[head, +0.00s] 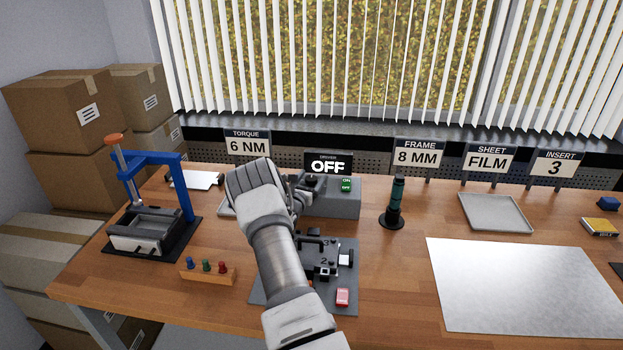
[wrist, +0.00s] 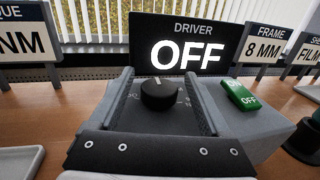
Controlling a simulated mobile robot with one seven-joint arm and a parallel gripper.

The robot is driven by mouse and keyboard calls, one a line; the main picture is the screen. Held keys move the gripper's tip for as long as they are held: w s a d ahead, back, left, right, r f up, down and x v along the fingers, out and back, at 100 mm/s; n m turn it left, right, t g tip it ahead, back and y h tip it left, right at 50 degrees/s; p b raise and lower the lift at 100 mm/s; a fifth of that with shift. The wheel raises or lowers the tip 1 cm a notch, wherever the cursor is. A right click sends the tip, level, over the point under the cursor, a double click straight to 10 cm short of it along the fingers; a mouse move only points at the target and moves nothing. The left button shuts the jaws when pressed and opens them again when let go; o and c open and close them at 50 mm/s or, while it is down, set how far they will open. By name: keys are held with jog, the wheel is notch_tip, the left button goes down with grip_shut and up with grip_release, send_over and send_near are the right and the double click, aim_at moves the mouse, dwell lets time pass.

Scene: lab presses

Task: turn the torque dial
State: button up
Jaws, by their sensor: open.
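The torque dial (wrist: 158,94) is a round black knob with a white pointer line on the dark top of the grey driver box (wrist: 265,130). Its pointer faces roughly away from me; the small scale numbers are hard to read. My gripper (wrist: 159,76) is open, with one finger on each side of the dial and a gap to it on both sides. The driver display (wrist: 188,52) reads OFF. The torque sign (head: 247,146) reads 6 NM.
A green ON/OFF switch (wrist: 238,95) sits on the box just right of my right finger. A black stand with a dark green tool (head: 396,203) is to the right. A black fixture (head: 325,258) lies in front. A blue-framed press (head: 150,200) stands left.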

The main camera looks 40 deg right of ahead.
grip_shut()
dwell(0.4)
jog(key=shift+n+t+y, duration=0.5)
jog(key=shift+n+t, duration=0.1)
jog(key=shift+t, duration=0.3)
jog(key=shift+r+n+t+y+p, duration=0.25)
jog(key=shift+n+t+y+p, duration=0.55)
jog(key=shift+n+t+p, duration=0.25)
jog(key=n+t+y+p, duration=0.1)
jog(key=p, duration=0.3)
jog(key=shift+a+t+y, duration=0.1)
jog(key=shift+t+y, duration=0.2)
jog(key=shift+t, duration=0.05)
jog(key=shift+n+t+y+p, duration=0.3)
jog(key=shift+n+p, duration=0.05)
jog(key=shift+p, duration=0.9)
jog(key=shift+f+n+t+y+p, duration=0.25)
jog(key=shift+n+t+y+p, duration=0.35)
jog(key=shift+p, duration=0.65)
